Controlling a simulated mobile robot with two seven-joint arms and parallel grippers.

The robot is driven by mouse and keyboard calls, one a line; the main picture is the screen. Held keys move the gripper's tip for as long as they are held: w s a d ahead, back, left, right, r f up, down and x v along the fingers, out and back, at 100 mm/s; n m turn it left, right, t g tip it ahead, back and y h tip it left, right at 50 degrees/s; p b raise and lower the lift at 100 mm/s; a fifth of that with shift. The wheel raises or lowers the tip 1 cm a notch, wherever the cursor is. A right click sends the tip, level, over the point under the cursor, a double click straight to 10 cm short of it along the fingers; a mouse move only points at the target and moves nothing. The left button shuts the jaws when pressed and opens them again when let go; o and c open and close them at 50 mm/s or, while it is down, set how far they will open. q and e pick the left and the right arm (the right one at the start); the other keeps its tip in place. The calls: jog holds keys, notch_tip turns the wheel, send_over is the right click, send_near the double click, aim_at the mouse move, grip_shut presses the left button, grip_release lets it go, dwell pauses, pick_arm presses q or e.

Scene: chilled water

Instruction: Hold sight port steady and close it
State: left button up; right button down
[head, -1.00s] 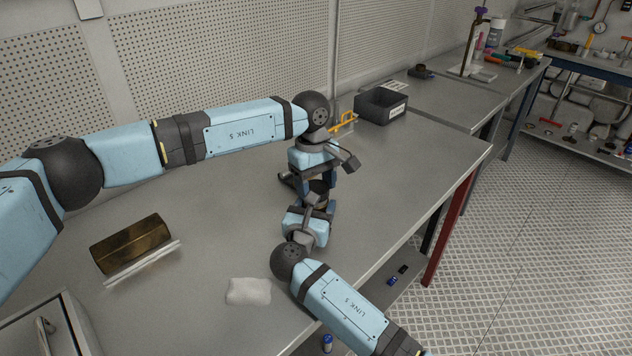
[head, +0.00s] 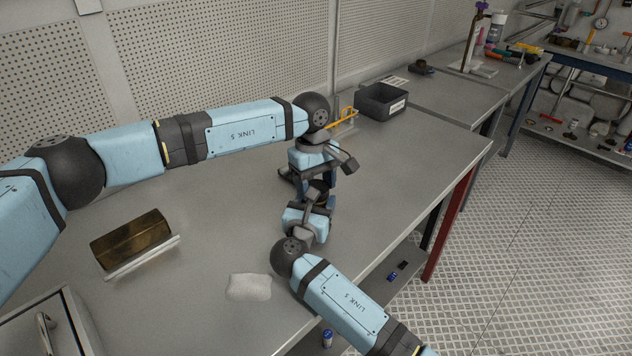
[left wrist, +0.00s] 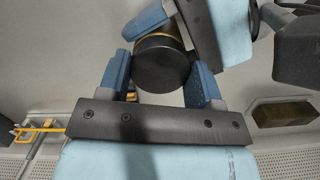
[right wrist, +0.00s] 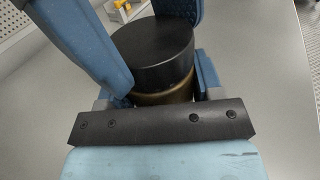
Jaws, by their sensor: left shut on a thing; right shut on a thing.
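The sight port is a short cylinder with a black round cap (right wrist: 152,50) and a brass-coloured body (right wrist: 165,92) below it. In the left wrist view the black cap (left wrist: 162,66) faces me, with a thin brass rim behind it. My left gripper (head: 306,177) comes from above and is shut around the black cap. My right gripper (head: 317,203) comes from the near side and is shut on the brass body. The two hands face each other closely over the bench. In the head view they hide most of the sight port. Whether the cap is fully seated I cannot tell.
A brass-coloured block (head: 132,238) on a pale strip and a white cloth (head: 249,287) lie on the grey bench (head: 225,205). A black bin (head: 381,101) and a yellow-handled item (head: 345,115) stand behind the hands. The bench right of the hands is clear.

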pick_arm(q)
jog(key=m+y, duration=0.1)
jog(key=m, duration=0.6)
jog(key=shift+m, duration=0.3)
jog(key=m, duration=0.4)
jog(key=m+y, duration=0.1)
jog(key=m, duration=0.4)
jog(key=o, duration=0.9)
jog(key=shift+r, duration=2.25)
